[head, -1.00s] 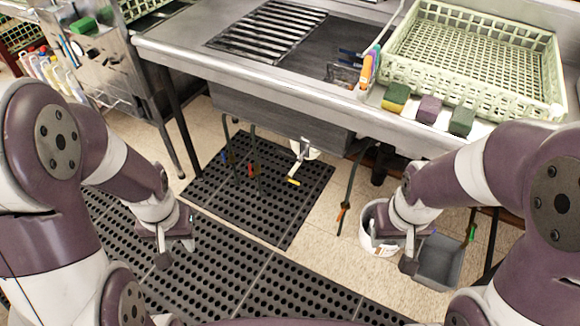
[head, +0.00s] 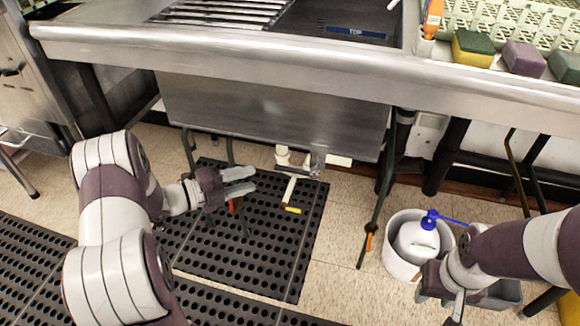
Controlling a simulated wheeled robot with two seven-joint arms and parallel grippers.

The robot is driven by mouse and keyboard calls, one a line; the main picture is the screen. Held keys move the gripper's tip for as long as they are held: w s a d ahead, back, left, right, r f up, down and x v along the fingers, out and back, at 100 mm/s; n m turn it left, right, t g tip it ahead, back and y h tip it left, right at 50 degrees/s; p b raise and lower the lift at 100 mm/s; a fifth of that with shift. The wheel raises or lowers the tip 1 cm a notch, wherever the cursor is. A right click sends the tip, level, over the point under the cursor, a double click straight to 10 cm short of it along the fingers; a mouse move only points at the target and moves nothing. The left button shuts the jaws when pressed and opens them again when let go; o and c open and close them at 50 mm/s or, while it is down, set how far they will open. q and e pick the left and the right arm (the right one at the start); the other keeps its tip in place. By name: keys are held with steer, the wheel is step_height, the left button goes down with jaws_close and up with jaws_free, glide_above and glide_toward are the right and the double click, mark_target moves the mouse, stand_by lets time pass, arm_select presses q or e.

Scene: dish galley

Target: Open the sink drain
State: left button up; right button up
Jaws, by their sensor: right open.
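The sink basin (head: 275,115) hangs under the steel counter. Below it is the drain lever (head: 289,190), a pale bar with a yellow tip (head: 292,210), pointing down near white pipe fittings (head: 290,157). My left gripper (head: 246,181) is to the left of the lever, its two fingers apart and pointing right toward it. It is open and empty, and a gap shows between it and the lever. My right gripper (head: 442,292) is at the lower right, in front of a grey bin, partly cut off and away from the lever.
A white bucket (head: 392,262) holding a blue-topped white bottle (head: 416,238) stands right of the lever. A grey bin (head: 500,295) is beside it. Dark sink legs and hanging tubes (head: 380,190) flank the basin. A black perforated mat (head: 265,250) covers the floor.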

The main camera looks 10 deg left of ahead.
mark_target(284, 168)
arm_select(q)
steer(key=b+x, duration=0.2)
steer(key=x, duration=0.3)
steer(key=b+x, duration=0.2)
steer(key=x, duration=0.4)
steer(key=shift+a+f, duration=0.1)
steer(key=shift+f, duration=0.15)
steer(key=shift+w+d, duration=0.25)
steer(key=shift+r, duration=0.1)
jaws_close()
